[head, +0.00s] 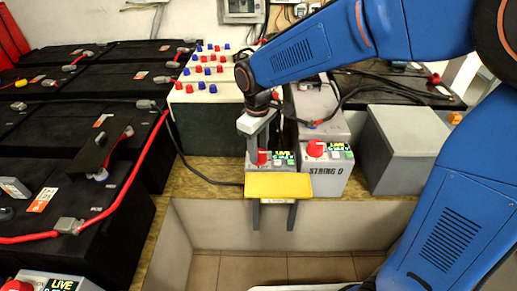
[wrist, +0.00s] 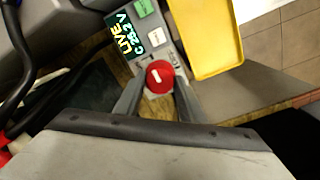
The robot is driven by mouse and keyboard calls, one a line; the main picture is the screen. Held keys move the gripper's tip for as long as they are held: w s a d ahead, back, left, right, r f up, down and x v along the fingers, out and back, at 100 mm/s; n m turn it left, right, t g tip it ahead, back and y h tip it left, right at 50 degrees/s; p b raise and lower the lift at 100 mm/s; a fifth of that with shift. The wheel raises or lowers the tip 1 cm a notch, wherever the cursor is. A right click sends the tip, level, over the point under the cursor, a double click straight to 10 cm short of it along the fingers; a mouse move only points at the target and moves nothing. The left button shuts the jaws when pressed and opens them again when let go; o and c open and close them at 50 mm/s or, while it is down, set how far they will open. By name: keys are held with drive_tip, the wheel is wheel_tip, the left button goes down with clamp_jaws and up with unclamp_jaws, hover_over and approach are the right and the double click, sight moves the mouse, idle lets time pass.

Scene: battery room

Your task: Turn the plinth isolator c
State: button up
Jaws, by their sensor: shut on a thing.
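The plinth isolator c is a grey box with a red round knob (wrist: 160,73). A lit display (wrist: 129,38) beside the knob reads "LIVE" and "C 25.2 V". My gripper (wrist: 159,92) is shut on the knob, with one finger on each side of it. The knob carries a short white mark, slanted in the wrist view. In the head view my gripper (head: 259,146) points down onto the box, and part of the red knob (head: 263,157) shows below it. The finger contact is partly hidden there.
A yellow plate (head: 278,186) juts out in front of the box; it also shows in the wrist view (wrist: 211,35). Close on the right stands the "STRING D" box (head: 325,174) with its own red knob. Black batteries with red cables fill the left.

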drive_tip(key=o, duration=1)
drive_tip(key=shift+o, duration=0.2)
drive_tip(key=shift+r, duration=0.1)
wheel_tip(320, 180, up, 17)
drive_tip(key=shift+s+a+r, duration=0.15)
drive_tip(key=shift+s, duration=0.1)
drive_tip(key=s+d+m+t, duration=0.1)
drive_tip(key=s+d+m, duration=0.25)
drive_tip(key=d, duration=0.75)
drive_tip(key=s+d+f+m+t, duration=0.1)
drive_tip(key=s+d+f+m, duration=0.2)
drive_tip(key=s+d, duration=0.5)
drive_tip(key=s+d+f+m+t, duration=0.2)
drive_tip(key=s+d+f+m, duration=0.2)
drive_tip(key=s+d+f, duration=0.2)
drive_tip(key=s+d, duration=0.2)
drive_tip(key=d, duration=0.1)
drive_tip(key=shift+s+d+f, duration=0.2)
drive_tip(key=shift+s, duration=0.1)
